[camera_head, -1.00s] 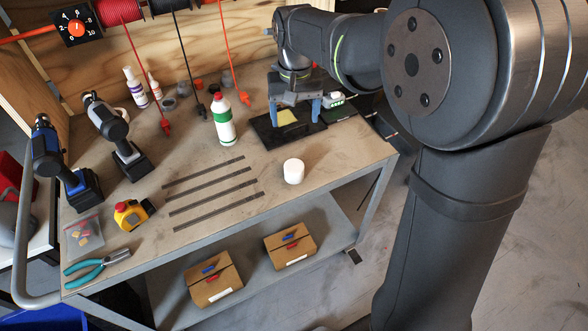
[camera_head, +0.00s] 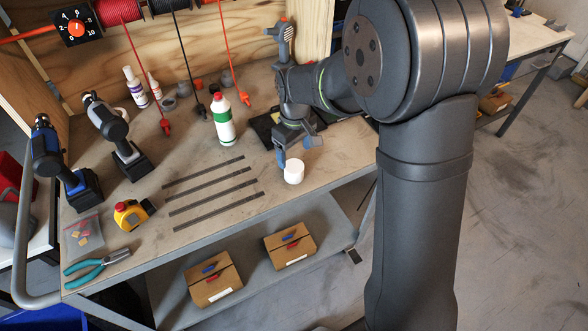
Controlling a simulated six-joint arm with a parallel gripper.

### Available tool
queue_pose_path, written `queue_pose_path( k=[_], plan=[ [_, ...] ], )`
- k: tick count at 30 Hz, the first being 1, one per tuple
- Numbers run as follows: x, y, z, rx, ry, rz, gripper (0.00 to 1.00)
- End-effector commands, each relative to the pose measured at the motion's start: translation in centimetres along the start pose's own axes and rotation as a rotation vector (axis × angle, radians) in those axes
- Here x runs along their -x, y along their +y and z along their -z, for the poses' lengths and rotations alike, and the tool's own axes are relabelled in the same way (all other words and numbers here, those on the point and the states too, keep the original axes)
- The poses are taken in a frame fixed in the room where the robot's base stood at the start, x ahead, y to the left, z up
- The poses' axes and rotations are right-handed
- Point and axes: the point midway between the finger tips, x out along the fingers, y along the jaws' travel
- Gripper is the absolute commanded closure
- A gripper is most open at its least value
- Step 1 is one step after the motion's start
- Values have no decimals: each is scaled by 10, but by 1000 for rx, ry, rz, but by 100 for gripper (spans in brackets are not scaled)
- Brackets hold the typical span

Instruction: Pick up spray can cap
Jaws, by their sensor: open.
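A small white round cap (camera_head: 293,172), which looks like the spray can cap, stands on the workbench (camera_head: 325,172) near its front right edge. My gripper (camera_head: 297,150) is open just behind and above the cap. One blue-grey finger reaches down by the cap's back left side, and the other is farther back to the right. The gripper holds nothing. I cannot tell whether the left finger touches the cap.
A white bottle with a red top (camera_head: 223,122) stands left of my gripper. Dark strips (camera_head: 213,188) lie left of the cap. A black mat (camera_head: 262,128) lies partly hidden behind the gripper. A yellow tape measure (camera_head: 130,214) and drills (camera_head: 113,130) stand farther left.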

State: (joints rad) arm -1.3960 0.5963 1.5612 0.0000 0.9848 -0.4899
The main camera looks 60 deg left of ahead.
Motion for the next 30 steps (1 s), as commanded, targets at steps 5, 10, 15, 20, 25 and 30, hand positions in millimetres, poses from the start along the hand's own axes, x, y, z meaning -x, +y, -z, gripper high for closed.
queue_pose_path(
  k=[5,10,15,20,25,30],
  plan=[
    [-21,0,0,0,0,0,24],
    [-28,0,1,0,0,0,24],
    [-48,-1,6,0,-2,1,24],
    [-71,-2,7,-1,-2,1,24],
    [-76,-1,8,-1,1,0,24],
    [-76,-2,8,-1,1,0,38]
  ],
)
